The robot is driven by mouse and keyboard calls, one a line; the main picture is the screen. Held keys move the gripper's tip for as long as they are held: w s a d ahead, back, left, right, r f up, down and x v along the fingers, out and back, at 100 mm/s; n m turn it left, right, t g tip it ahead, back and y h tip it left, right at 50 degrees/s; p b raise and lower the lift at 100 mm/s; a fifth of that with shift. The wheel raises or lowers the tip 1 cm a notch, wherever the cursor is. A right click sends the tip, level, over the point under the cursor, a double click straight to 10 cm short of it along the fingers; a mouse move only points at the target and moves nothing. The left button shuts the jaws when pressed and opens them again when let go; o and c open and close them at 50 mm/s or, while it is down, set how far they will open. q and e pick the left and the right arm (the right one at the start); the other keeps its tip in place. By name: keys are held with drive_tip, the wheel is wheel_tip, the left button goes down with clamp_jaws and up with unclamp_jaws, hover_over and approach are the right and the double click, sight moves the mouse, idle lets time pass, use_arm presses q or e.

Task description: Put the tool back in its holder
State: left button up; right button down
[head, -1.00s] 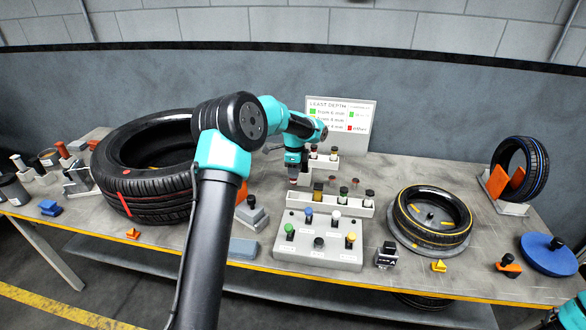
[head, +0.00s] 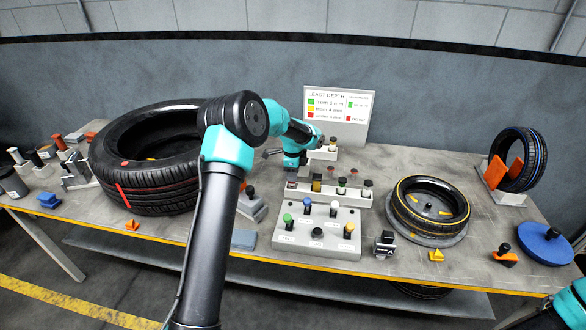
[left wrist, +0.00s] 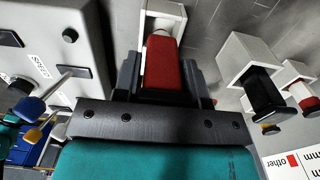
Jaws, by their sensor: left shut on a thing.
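My left gripper (left wrist: 165,78) is shut on a red-handled tool (left wrist: 165,62), which sits between its dark fingers in the left wrist view. A white holder slot (left wrist: 178,10) shows just beyond the handle there. In the head view the left gripper (head: 291,175) is low at the left end of the white rack (head: 325,200), with a bit of red (head: 291,185) below it. I cannot tell how far the tool is in the slot. Other tools, with yellow (head: 316,183), green (head: 341,187) and red (head: 366,190) parts, stand along the rack. My right gripper is out of view.
A grey button panel (head: 330,250) stands in front of the rack. A second small rack (head: 322,154) and a sign (head: 350,130) are behind. A large tyre (head: 140,195) lies left, and a smaller tyre (head: 430,225) right.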

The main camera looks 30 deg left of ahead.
use_arm(q)
drive_tip(key=shift+f, duration=1.35)
drive_tip(key=o, duration=1.1)
wheel_tip(320, 180, up, 18)
drive_tip(key=shift+f, duration=0.25)
drive_tip(key=shift+d, duration=0.1)
